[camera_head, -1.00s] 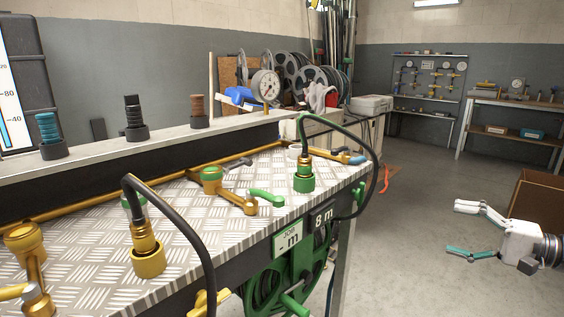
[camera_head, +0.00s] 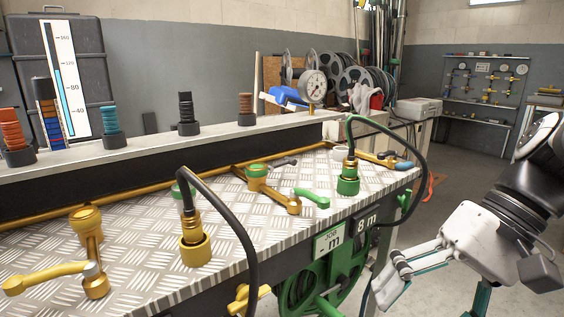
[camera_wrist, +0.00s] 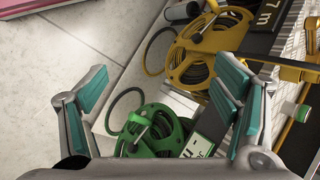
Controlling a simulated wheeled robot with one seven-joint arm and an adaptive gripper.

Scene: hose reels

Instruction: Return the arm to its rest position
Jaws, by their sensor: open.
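My gripper (camera_head: 392,270) is at the right of the head view, in front of the bench's right end and apart from it. White links with teal pads form its fingers. In the wrist view its two fingers (camera_wrist: 160,110) are spread wide with nothing between them on the pads. Beyond them, lower down, are a green hose reel (camera_wrist: 150,130) and a yellow hose reel (camera_wrist: 205,50). My arm's dark wrist and white links come in from the right edge of the head view.
The metal tread-plate bench (camera_head: 130,240) carries brass valves, a yellow-collared hose fitting (camera_head: 195,245) and a green-collared one (camera_head: 348,180). Black hoses arch over its front edge. A green reel (camera_head: 335,275) hangs below. Open floor (camera_head: 450,195) lies beyond the bench's right end.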

